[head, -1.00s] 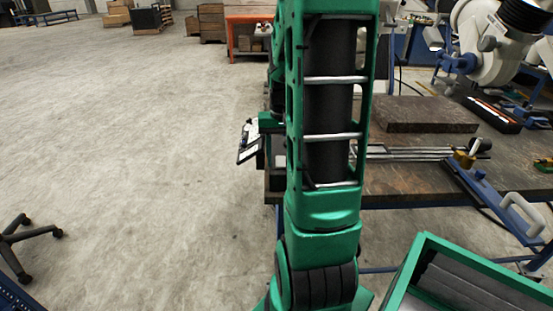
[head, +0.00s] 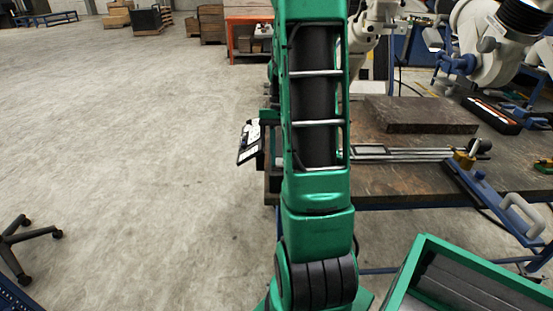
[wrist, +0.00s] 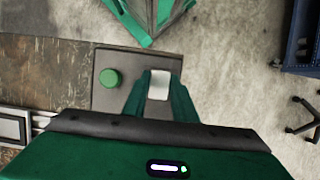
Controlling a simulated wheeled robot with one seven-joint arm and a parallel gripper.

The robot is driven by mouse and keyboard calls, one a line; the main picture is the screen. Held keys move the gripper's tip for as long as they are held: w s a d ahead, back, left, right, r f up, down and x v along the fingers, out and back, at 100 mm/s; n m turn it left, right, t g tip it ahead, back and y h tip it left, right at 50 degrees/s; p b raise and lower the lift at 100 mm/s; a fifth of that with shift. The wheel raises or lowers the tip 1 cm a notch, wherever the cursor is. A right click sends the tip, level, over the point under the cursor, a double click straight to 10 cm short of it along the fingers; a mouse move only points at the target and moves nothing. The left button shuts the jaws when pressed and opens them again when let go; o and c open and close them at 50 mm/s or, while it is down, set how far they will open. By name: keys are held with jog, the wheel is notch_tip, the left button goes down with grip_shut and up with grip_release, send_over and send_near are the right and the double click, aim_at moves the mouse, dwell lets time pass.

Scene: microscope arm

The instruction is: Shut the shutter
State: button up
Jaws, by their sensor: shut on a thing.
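My gripper (wrist: 158,88) shows in the wrist view with its dark green fingers on either side of a small white piece (wrist: 158,85), shut on it. The white piece lies at the right part of a grey plate or box (wrist: 112,58); I cannot tell if it is the shutter. A round green knob (wrist: 110,78) stands on the grey part, left of the fingers and apart from them. In the head view my arm hides the gripper and what it holds. A pale frame (head: 370,150) on metal rails lies on the bench.
The dark workbench (head: 400,180) carries a thick dark slab (head: 418,115) and a blue bar with a grey handle (head: 522,215). A green-edged open box (head: 470,280) is at the lower right. The floor at the left is clear up to a chair base (head: 25,240).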

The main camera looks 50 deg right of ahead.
jog(key=shift+w, duration=0.1)
jog(key=shift+y, duration=0.3)
jog(key=o, duration=1)
jog(key=shift+o, duration=0.2)
jog(key=shift+d+r, duration=0.1)
jog(key=shift+r, duration=0.05)
jog(key=v, duration=1)
jog(key=shift+w+r, duration=0.15)
jog(key=shift+w, duration=0.2)
